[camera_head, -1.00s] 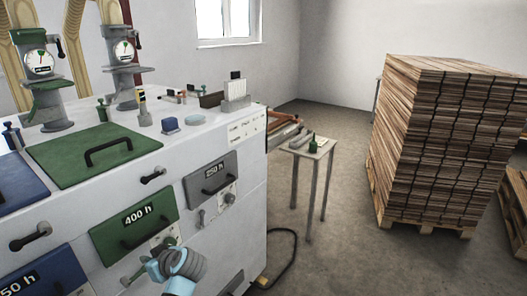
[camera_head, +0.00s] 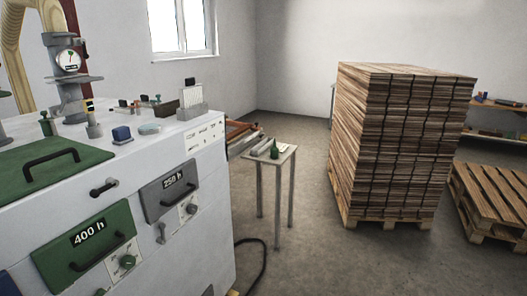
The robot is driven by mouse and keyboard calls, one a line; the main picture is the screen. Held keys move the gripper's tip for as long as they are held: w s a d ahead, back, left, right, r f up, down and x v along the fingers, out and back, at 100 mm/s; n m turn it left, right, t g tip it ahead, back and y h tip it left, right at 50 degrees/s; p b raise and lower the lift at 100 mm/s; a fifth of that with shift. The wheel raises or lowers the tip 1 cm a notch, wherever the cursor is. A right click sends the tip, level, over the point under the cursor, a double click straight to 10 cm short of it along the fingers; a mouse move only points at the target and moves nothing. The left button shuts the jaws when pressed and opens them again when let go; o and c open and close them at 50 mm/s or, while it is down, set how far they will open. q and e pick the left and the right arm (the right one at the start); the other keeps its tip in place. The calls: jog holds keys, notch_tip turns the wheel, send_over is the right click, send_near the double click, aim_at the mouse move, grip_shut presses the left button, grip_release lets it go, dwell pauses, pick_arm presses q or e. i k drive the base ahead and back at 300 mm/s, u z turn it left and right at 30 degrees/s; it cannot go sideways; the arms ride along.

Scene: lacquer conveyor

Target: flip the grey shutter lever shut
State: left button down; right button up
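The machine's grey front panel (camera_head: 172,194) is marked "250 h" and has a dark bar handle. A small grey lever-like part (camera_head: 162,233) sits on the white front just below and left of this panel. It looks roughly upright, but it is too small to tell its exact position. I cannot tell for certain that it is the grey shutter lever. Neither of my grippers is in view.
A green panel (camera_head: 60,262) marked "400 h" is left of the grey one. Small items stand on the machine's top. Stacked boards (camera_head: 400,150) stand beyond open floor.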

aim_at(160, 239)
jog(key=k, duration=0.65)
jog(key=z, duration=0.65)
jog(key=i, duration=1.2)
jog(key=u, duration=0.65)
jog(key=i, duration=0.5)
jog(key=u, duration=0.45)
